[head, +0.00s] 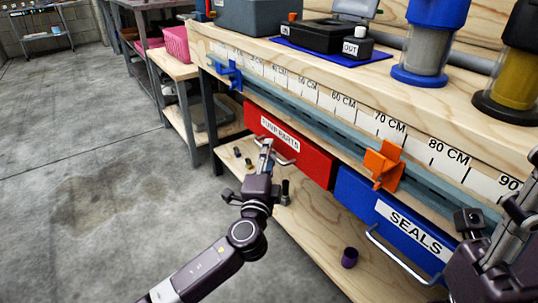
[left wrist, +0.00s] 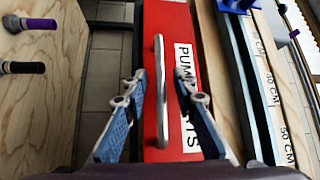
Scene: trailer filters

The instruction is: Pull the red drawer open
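The red drawer (head: 310,160) hangs under the workbench top, labelled "PUMP PARTS", with a metal bar handle (left wrist: 161,95) on its front. It looks pushed in. My left gripper (head: 266,148) is at the handle. In the left wrist view the left gripper (left wrist: 160,98) is open, with one finger on each side of the handle bar and visible gaps to it. Whether a fingertip touches the drawer front, I cannot tell. My right gripper (head: 495,215) is partly in view at the right edge, near the blue drawer; its fingers are not clear.
A blue drawer (head: 395,220) labelled "SEALS", with its own handle, sits right of the red one. An orange clamp (head: 382,163) and a blue clamp (head: 230,73) are on the bench rail. Floor at left is clear.

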